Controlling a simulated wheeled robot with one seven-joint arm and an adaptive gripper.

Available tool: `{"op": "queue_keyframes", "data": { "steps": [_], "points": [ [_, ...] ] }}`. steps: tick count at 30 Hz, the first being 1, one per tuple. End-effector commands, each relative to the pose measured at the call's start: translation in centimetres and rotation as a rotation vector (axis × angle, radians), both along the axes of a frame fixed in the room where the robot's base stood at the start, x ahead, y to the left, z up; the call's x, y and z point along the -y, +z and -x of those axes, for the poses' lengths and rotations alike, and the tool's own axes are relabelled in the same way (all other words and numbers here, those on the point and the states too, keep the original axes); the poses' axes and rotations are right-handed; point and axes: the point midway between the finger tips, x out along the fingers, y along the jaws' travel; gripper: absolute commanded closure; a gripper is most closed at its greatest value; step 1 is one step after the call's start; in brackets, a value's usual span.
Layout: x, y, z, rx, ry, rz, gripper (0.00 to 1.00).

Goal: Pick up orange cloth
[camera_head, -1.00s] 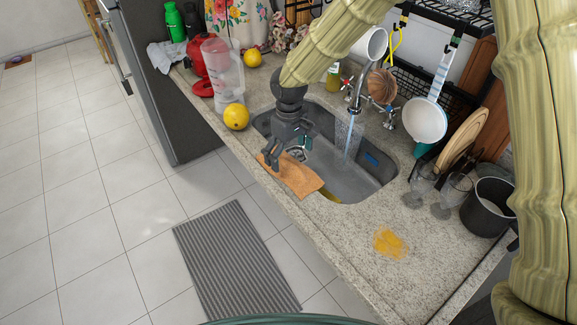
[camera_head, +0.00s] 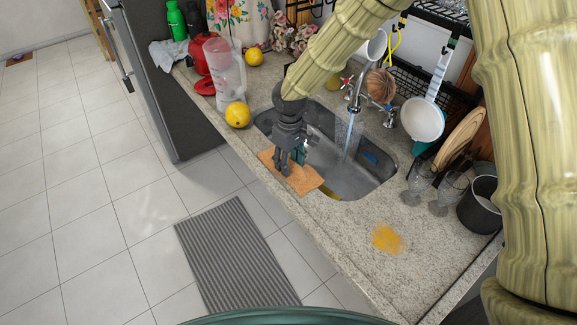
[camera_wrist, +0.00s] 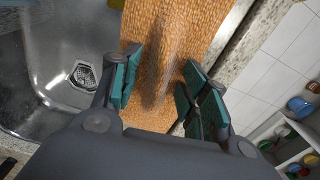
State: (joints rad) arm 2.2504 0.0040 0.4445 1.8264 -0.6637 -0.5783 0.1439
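The orange cloth (camera_head: 305,181) lies over the front edge of the sink, partly on the counter. In the wrist view the cloth (camera_wrist: 165,40) fills the middle, below and between my fingers. My gripper (camera_head: 292,170) points down just over the cloth in the head view. In the wrist view my gripper (camera_wrist: 158,88) is open, with its teal-padded fingers apart on either side of a stretch of cloth. I cannot tell whether the fingertips touch the cloth.
The sink (camera_head: 345,178) has water running from the faucet (camera_head: 356,98). A yellow fruit (camera_head: 238,115) and a clear blender jug (camera_head: 226,75) stand left of the sink. A yellow stain (camera_head: 387,239) marks the counter on the right. Glasses and a pot (camera_head: 478,212) stand at the right.

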Motion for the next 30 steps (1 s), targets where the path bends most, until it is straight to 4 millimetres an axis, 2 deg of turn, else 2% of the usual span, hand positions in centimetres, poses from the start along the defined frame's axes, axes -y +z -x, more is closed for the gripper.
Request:
{"op": "queue_keyframes", "data": {
  "steps": [1,6,20,29,30],
  "points": [
    [0.0,0.0,0.0,0.0,0.0,0.0,0.71],
    [0.0,-0.1,0.0,-0.001,0.001,0.001,1.0],
    [-0.1,0.2,0.1,-0.001,0.001,0.001,1.0],
    [-0.1,3.4,0.0,0.001,0.0,0.0,1.0],
    [-0.2,3.4,0.8,-0.001,0.003,0.002,1.0]
  ]
}}
